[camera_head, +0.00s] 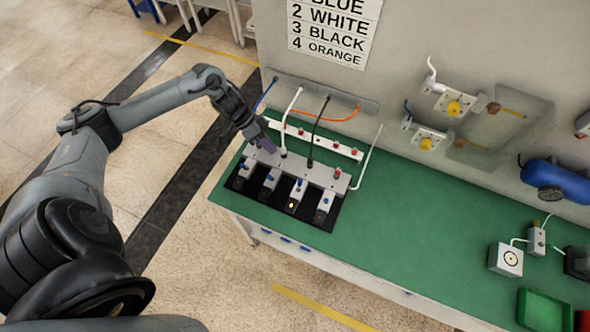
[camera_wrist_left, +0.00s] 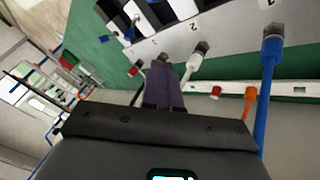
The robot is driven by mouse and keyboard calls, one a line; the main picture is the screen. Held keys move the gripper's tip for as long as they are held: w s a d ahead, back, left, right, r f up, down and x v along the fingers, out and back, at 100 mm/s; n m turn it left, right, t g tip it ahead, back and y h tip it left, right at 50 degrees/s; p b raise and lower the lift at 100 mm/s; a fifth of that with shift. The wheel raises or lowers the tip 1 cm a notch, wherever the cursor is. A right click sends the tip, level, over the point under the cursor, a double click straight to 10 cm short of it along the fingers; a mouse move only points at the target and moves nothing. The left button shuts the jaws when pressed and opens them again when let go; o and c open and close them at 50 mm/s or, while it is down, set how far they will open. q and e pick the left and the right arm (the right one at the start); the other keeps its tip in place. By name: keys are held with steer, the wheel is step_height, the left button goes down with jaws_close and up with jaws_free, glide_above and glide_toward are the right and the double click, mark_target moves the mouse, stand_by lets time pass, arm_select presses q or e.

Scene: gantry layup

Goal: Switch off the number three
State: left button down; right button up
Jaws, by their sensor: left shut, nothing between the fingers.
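A grey switch block (camera_head: 320,176) with several blue levers lies on the green bench; it also shows in the wrist view (camera_wrist_left: 228,32). A wall sign (camera_head: 334,32) reads 3 as black. A black hose (camera_head: 318,122) runs to the block's third position. My left gripper (camera_head: 264,145) is above the block's back left end, shut and empty. Its purple fingers (camera_wrist_left: 165,82) are beside a white hose plug (camera_wrist_left: 198,56) in the wrist view. My right gripper is not visible.
A white rail (camera_head: 315,140) with red knobs lies behind the block. A blue hose (camera_wrist_left: 267,100) stands at the right of the wrist view. A blue cylinder (camera_head: 556,178), a white box (camera_head: 506,260) and a green bin (camera_head: 543,309) are at right. The bench middle is clear.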

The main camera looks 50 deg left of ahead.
mark_target(299, 185)
arm_select(q)
steer(key=x, duration=0.9)
steer(key=shift+d+f, duration=0.1)
steer(key=shift+d, duration=0.05)
steer(key=d, duration=0.1)
steer(key=d+p, duration=0.1)
steer(key=shift+s+d, duration=0.25)
steer(key=shift+d, duration=0.15)
steer(key=shift+s+d+p, duration=0.15)
steer(key=shift+d+p, duration=0.25)
steer(key=shift+d, duration=0.25)
steer(key=shift+d, duration=0.1)
